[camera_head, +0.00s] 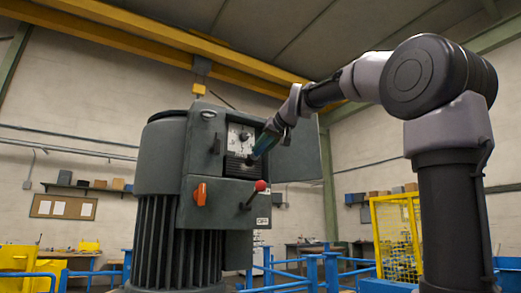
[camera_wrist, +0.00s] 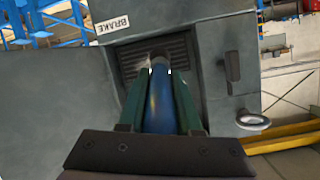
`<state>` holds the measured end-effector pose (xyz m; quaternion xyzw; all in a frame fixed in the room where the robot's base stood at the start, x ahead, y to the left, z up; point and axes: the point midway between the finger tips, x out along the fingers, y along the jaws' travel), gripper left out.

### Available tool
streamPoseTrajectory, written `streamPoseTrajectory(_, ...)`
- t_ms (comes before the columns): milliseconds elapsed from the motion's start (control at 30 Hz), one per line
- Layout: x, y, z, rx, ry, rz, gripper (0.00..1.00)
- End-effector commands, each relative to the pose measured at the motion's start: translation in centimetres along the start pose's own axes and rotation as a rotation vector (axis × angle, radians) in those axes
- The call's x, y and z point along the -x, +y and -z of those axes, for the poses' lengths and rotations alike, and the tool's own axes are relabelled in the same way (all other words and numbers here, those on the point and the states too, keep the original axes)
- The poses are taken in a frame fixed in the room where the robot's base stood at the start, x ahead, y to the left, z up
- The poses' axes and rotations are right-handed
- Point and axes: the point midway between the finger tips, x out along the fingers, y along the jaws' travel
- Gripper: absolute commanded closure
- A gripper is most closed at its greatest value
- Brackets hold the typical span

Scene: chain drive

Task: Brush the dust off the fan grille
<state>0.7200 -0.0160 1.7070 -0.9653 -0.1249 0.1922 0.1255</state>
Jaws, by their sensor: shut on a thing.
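The fan grille (camera_head: 237,168) is a dark slatted panel inside the open cabinet on the motor housing. In the wrist view the grille (camera_wrist: 128,62) lies straight ahead, with a pale dusty patch (camera_wrist: 141,62) left of the brush tip. My gripper (camera_head: 268,138) reaches into the cabinet from the right. In the wrist view my gripper (camera_wrist: 160,90) has its green fingers shut on the blue handle of a brush (camera_wrist: 160,105). The brush head (camera_head: 250,159) points at the grille's upper part. I cannot tell whether its bristles touch the slats.
The open cabinet door (camera_head: 296,155) stands to the right of the opening. Below are a red-knobbed lever (camera_head: 260,187) and an orange switch (camera_head: 201,194). Blue railings (camera_head: 310,270) and a yellow cage (camera_head: 397,235) stand around.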

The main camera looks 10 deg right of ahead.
Motion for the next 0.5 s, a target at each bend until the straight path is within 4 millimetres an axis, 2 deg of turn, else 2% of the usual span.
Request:
streamPoseTrajectory(167, 0.2, 0.0, 0.0, 0.000, 0.001, 0.000, 1.00)
streamPoseTrajectory(500, 2.7, 0.3, -0.8, 0.000, 0.002, 0.001, 1.00)
